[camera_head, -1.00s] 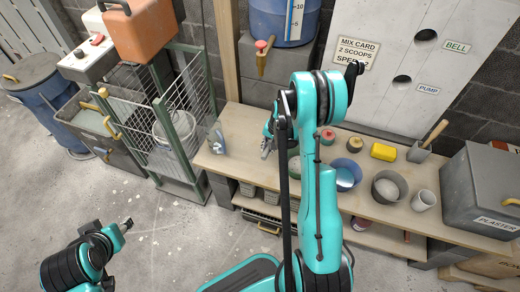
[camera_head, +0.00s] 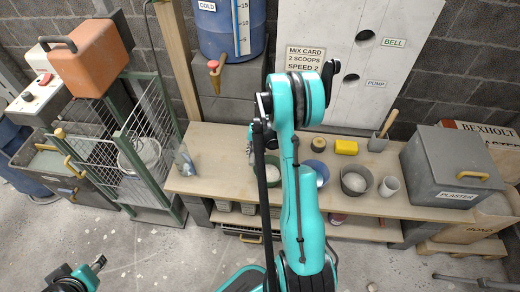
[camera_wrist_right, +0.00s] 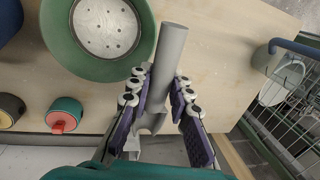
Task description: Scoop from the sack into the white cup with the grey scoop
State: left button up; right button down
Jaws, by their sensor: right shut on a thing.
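My right gripper (camera_wrist_right: 160,97) is shut on a grey cylindrical handle, which looks like the grey scoop's (camera_wrist_right: 168,55); the scoop's far end is not clear. In the head view this gripper is mostly hidden behind my own arm, over the bench's left half. The white cup (camera_head: 389,187) stands upright on the bench, right of a dark grey bucket. A sack marked BOND (camera_head: 490,218) shows partly at the right, behind and below the plaster box. My left gripper (camera_head: 98,262) is at the lower left, over the floor, away from everything; its jaws are too small to read.
On the bench (camera_head: 215,150) are a green bowl (camera_wrist_right: 60,35) with a pale perforated disc, a red-topped jar (camera_wrist_right: 63,117), a blue bowl (camera_head: 318,170), the dark bucket (camera_head: 355,178), a yellow block (camera_head: 346,147) and the grey plaster box (camera_head: 445,160). A wire cage (camera_head: 120,165) stands left.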

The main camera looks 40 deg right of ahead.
jog(key=a+r+n, duration=0.5)
jog(key=a+r, duration=0.2)
jog(key=a, duration=0.5)
jog(key=a+r+n+g, duration=0.1)
jog(key=a+r+n, duration=0.3)
jog(key=a, duration=0.9)
notch_tip(320, 180, up, 4)
jog(key=shift+s+f+n+g+y, duration=0.2)
jog(key=shift+s+n+g+y, duration=0.1)
jog(key=shift+s+n+y, duration=0.1)
